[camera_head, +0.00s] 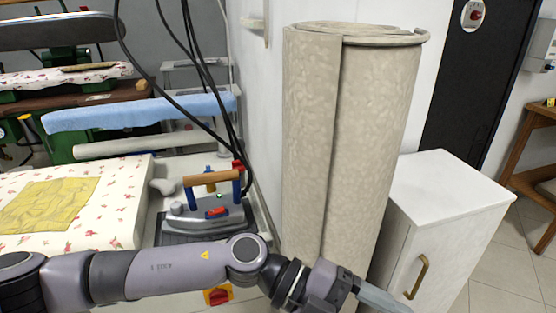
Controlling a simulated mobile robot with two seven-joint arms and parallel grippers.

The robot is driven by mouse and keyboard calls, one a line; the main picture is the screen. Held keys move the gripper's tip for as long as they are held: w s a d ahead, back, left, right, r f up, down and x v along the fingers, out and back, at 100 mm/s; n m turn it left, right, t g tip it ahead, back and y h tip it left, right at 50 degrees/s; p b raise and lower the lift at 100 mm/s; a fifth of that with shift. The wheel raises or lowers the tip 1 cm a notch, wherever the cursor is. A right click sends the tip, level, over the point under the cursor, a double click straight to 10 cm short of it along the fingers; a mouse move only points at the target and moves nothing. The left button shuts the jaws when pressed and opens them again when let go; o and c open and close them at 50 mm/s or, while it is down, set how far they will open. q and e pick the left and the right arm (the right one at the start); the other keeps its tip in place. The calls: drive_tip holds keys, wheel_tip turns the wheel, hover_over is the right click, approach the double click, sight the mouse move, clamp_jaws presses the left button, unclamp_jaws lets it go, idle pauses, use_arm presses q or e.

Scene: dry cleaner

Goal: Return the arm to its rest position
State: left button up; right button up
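My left arm comes in from the left edge and stretches across the bottom of the head view. It lies in front of the ironing table and the rolled carpet. My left gripper (385,299) is at the bottom, right of centre, and points right. It is in front of the lower carpet and the white cabinet. Its fingers overlap at the bottom edge of the picture, so I cannot tell their opening. I see nothing held in it. My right gripper is not in view.
A tall rolled beige carpet (378,130) stands by the wall. A white cabinet (455,190) with a brass handle is to its right. An iron (212,205) with hanging black cables rests on the left table, beside a yellow cloth (50,205). Open floor shows at far right.

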use_arm(q)
drive_tip(key=w+r+n+t+h, duration=0.4)
drive_tip(key=r+n+t+h, duration=0.1)
drive_tip(key=n+t+h, duration=0.35)
drive_tip(key=w+a+f+n+t+y, duration=0.25)
drive_tip(key=w+a+n+t, duration=0.2)
drive_tip(key=n+t, duration=0.45)
drive_tip(key=w+a+f+n+t+y+p, duration=0.1)
drive_tip(key=w+a+f+n+t+y, duration=0.3)
drive_tip(key=a+f+n+y, duration=0.6)
drive_tip(key=s+a+f+n+g+y, duration=0.2)
drive_tip(key=s+a+f+y, duration=0.1)
drive_tip(key=s+a+f, duration=0.4)
drive_tip(key=s+a+f+n+g+y, duration=0.2)
drive_tip(key=s+a+f+y, duration=0.2)
drive_tip(key=s+a+f, duration=0.3)
drive_tip(key=a+f, duration=0.4)
drive_tip(key=f, duration=0.1)
drive_tip(key=shift+n+y, duration=0.3)
drive_tip(key=shift+n, duration=0.05)
